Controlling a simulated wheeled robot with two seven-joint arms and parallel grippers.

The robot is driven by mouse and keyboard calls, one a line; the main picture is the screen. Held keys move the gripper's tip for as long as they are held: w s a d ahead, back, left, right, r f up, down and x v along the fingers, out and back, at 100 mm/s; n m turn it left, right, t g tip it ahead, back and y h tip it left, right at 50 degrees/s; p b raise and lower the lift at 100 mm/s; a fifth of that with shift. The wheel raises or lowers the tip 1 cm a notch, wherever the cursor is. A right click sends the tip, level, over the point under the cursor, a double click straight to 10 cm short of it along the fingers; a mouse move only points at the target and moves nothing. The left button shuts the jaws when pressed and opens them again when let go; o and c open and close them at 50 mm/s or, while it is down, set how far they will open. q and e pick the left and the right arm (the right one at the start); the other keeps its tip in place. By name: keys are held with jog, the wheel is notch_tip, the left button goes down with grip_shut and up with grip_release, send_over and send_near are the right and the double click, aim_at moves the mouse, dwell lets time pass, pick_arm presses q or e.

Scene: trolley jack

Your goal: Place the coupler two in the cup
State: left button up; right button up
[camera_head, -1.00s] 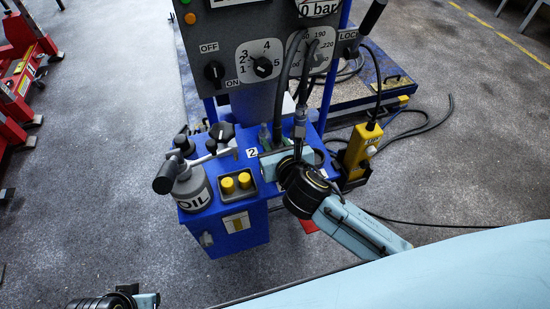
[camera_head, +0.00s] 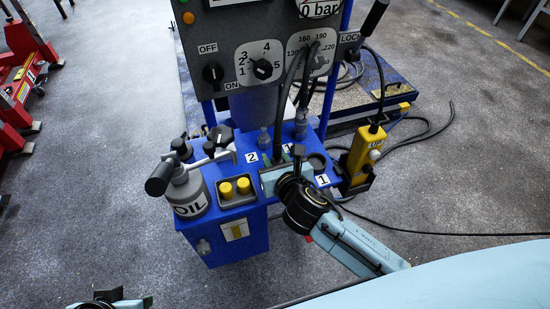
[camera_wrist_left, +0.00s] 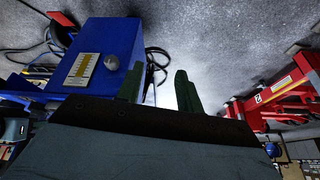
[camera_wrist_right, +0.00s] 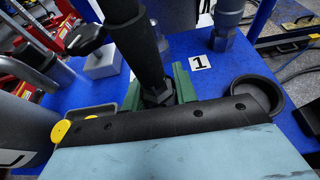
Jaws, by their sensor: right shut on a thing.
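My right gripper (camera_head: 284,160) is shut on a black hose end with a dark hex fitting, which looks like coupler two (camera_wrist_right: 158,95). Its green fingers show on both sides of the fitting in the right wrist view. The cup (camera_head: 318,161) is a dark round open holder on the blue top, just right of the gripper; it also shows in the right wrist view (camera_wrist_right: 258,95) and looks empty. The coupler is beside the cup, not in it. The gripper partly hides the coupler in the head view. My left gripper (camera_wrist_left: 160,88) is open and empty, low at the left.
A grey oil can (camera_head: 187,192) and a tray with yellow caps (camera_head: 238,187) stand on the blue cabinet (camera_head: 230,240). Grey fittings (camera_head: 264,138) rise behind the gripper. A second hose (camera_head: 307,85) hangs from the panel. A yellow pendant (camera_head: 361,150) stands right of the cup.

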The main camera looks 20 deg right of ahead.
jog(key=o, duration=1.1)
jog(key=shift+f, duration=0.1)
jog(key=shift+r, duration=0.2)
pick_arm(q)
jog(key=a+f+g+p, duration=0.1)
jog(key=a+f+p, duration=0.2)
jog(key=f, duration=0.7)
jog(key=shift+s+a+g+y+p, duration=0.2)
jog(key=shift+g+y+p, duration=0.15)
jog(key=shift+p, duration=0.2)
pick_arm(e)
jog(key=v, duration=1.2)
